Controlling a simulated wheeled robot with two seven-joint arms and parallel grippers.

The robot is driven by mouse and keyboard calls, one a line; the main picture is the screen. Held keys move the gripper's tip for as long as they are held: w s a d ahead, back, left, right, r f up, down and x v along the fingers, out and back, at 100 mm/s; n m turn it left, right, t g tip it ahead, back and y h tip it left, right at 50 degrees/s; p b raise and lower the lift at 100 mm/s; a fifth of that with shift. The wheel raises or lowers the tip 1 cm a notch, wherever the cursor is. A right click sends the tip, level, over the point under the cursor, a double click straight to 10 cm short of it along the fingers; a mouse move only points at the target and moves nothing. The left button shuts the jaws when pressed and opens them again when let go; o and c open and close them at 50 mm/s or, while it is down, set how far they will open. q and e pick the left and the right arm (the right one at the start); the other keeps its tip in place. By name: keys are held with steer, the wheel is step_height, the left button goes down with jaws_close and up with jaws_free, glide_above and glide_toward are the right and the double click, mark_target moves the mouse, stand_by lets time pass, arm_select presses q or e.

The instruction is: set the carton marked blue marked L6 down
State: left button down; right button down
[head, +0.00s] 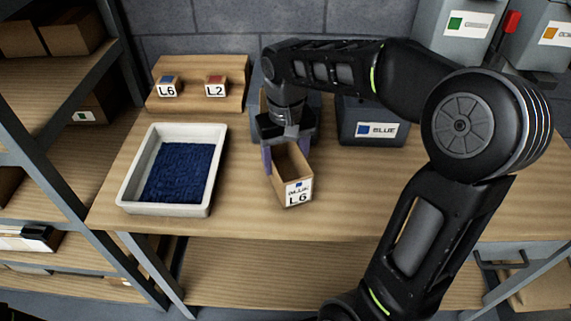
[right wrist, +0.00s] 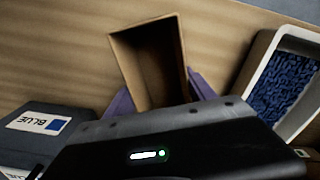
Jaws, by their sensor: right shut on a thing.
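The carton marked BLUE L6 (head: 297,190) is a small open-topped brown box with a white label on its front. It also shows in the right wrist view (right wrist: 122,58), where its inside looks empty. My right gripper (head: 287,158) is shut on it, with a purple finger at each side. The carton is over the middle of the wooden table (head: 370,200); I cannot tell whether its bottom touches the top. My left gripper is not in view.
A white tray (head: 126,190) of dark blue pieces stands left of the carton. Behind it, a wooden board (head: 195,72) carries L6 and L2 tags. A grey bin marked BLUE (head: 350,114) stands at the back right. Table near the front edge is clear. Shelves (head: 58,95) stand at left.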

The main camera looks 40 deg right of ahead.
mark_target(292, 177)
step_height(292, 177, down, 2)
steer(key=shift+f, duration=0.2)
steer(key=shift+c, duration=1.6)
jaws_free()
